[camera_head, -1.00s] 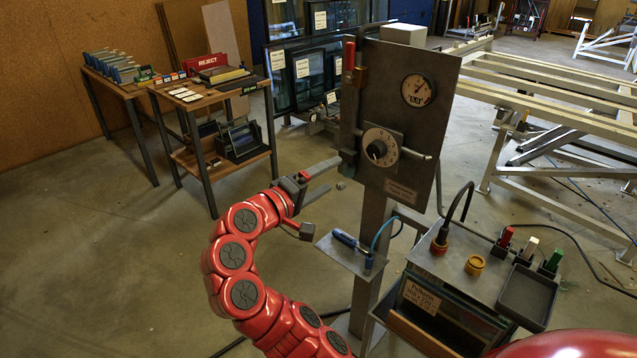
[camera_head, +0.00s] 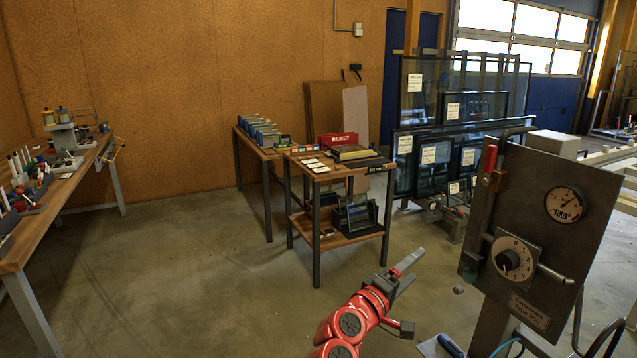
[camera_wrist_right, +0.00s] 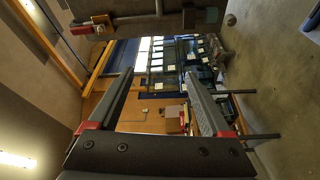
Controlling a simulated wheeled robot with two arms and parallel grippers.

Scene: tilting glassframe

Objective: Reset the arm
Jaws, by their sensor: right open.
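My right gripper (camera_head: 408,268) is at the bottom of the head view, at the end of my red arm. Its two dark fingers are apart and empty. They point up and to the right, left of the grey control panel (camera_head: 560,235) and apart from it in the picture. The right wrist view shows the same open fingers (camera_wrist_right: 160,85) with nothing between them. My left gripper is in neither view.
The panel carries a dial (camera_head: 507,260), a gauge (camera_head: 565,204) and a red-handled lever (camera_head: 491,160). A wooden table with a red REJECT holder (camera_head: 338,139) stands behind. A workbench (camera_head: 50,215) is at left. Open floor (camera_head: 190,270) lies between.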

